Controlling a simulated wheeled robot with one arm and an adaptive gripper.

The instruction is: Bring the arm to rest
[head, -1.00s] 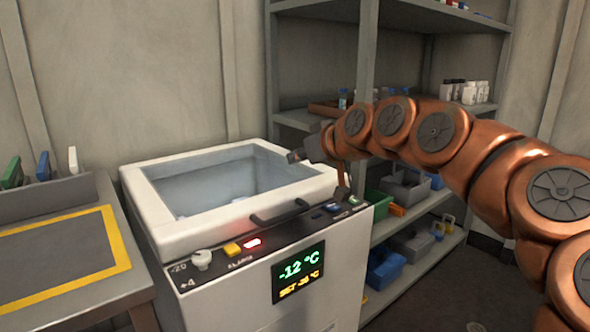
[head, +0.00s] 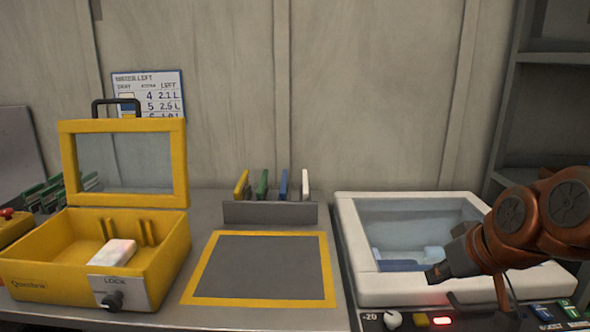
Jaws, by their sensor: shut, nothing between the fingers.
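My copper-coloured arm reaches in from the right edge in the head view. My gripper (head: 437,274) is at its dark end, over the front part of the white chest freezer (head: 350,240). It is small here, and its fingers look closed with nothing visible in them. The freezer has a clear top, and blue and pale shapes show inside it. I cannot tell whether the gripper touches the freezer's rim.
A yellow case (head: 50,262) stands open at left, with a white block (head: 114,252) inside. A yellow-bordered dark mat (head: 262,268) lies empty beside it. Behind the mat a grey rack (head: 270,213) holds coloured upright pieces. Grey shelving (head: 545,110) stands at right.

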